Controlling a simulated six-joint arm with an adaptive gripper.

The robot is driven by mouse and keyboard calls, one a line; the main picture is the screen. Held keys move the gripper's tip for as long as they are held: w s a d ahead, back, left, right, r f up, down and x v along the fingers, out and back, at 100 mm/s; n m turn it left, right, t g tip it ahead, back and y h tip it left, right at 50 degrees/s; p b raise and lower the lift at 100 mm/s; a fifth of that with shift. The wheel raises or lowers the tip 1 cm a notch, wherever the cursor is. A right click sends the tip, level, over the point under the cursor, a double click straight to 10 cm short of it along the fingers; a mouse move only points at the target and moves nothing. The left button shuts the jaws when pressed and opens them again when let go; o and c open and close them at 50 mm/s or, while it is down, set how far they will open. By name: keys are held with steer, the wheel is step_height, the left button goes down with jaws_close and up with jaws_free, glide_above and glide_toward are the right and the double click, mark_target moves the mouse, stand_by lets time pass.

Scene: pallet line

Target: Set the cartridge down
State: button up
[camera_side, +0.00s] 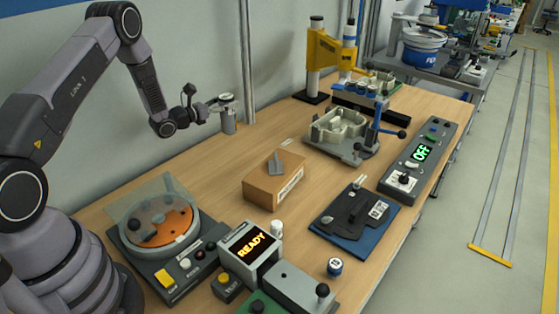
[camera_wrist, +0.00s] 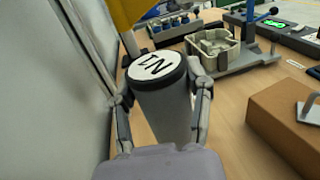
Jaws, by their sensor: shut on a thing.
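The cartridge (camera_wrist: 162,100) is a grey cylinder with a dark rim and a white top marked "IN". My gripper (camera_wrist: 160,95) is shut on it, one finger on each side, in the wrist view. In the side view the cartridge (camera_side: 228,122) hangs upright below my gripper (camera_side: 226,101), near the wall and close to the metal post. It appears to be held above the back-left part of the table. The cartridge's lower end is hidden in the wrist view.
A cardboard box (camera_side: 272,189) with a grey piece on top stands mid-table. A grey fixture (camera_side: 341,139), a yellow press (camera_side: 322,52) and an "OFF" panel (camera_side: 414,170) lie to the right. A round orange-disc machine (camera_side: 160,222) and a "READY" display (camera_side: 251,247) stand in front. Bare wood (camera_side: 215,165) lies left of the box.

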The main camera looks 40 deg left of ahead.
steer(key=w+a+f, duration=0.2)
steer(key=w+f, duration=0.4)
steer(key=f, duration=0.3)
steer(key=shift+f, duration=0.25)
steer(key=shift+f, duration=0.1)
steer(key=o, duration=1.2)
steer(key=shift+f, duration=0.1)
steer(key=shift+o, duration=0.2)
